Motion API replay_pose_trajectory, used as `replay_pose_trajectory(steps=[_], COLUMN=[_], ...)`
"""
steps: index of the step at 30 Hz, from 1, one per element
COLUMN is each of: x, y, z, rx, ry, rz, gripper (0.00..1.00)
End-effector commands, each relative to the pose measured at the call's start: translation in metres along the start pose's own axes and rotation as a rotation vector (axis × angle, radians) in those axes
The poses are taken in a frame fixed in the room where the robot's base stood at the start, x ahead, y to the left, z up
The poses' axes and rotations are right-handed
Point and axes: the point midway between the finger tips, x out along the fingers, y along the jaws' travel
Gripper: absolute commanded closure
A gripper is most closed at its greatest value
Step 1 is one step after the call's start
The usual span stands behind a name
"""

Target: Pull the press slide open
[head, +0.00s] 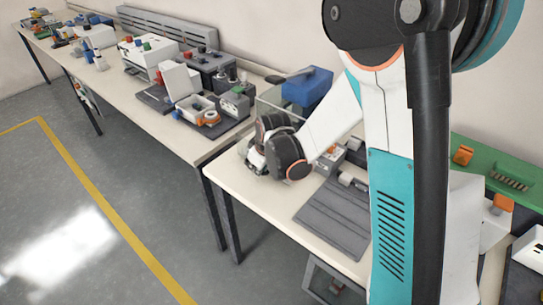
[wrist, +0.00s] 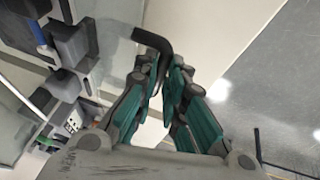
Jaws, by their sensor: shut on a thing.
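The press stands on the bench with a blue top (head: 307,87), just behind my gripper in the head view. My gripper (head: 256,163) is at its front left side, low over the bench. In the wrist view my gripper (wrist: 167,75) has its teal fingers closed on a dark bent handle (wrist: 150,38) of the press slide. The grey press body (wrist: 72,45) shows at the left of that view. The slide itself is mostly hidden by my gripper and arm in the head view, so I cannot tell how far out it is.
A dark grey ribbed mat (head: 335,218) lies on the near bench (head: 232,180). Machines and a tray with an orange ring (head: 211,117) stand on the bench to the left. A green fixture (head: 490,170) is at the right. Grey floor (head: 100,190) in front is clear.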

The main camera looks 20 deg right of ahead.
Motion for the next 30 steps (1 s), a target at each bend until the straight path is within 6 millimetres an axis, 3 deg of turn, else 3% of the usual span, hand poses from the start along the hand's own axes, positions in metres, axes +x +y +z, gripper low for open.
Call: replay_pose_trajectory(steps=[4,14,15,16,30], x=[-0.003,-0.004,-0.004,-0.003,-0.011], y=[-0.018,-0.019,-0.019,-0.019,-0.019], z=[-0.002,-0.002,-0.002,-0.002,-0.002], rx=[-0.001,0.001,0.001,0.001,0.001], ry=[0.002,0.002,0.002,0.002,0.001], rz=[0.0,0.001,0.001,0.001,0.001], gripper=[1.0,1.0,0.82,0.8,0.8])
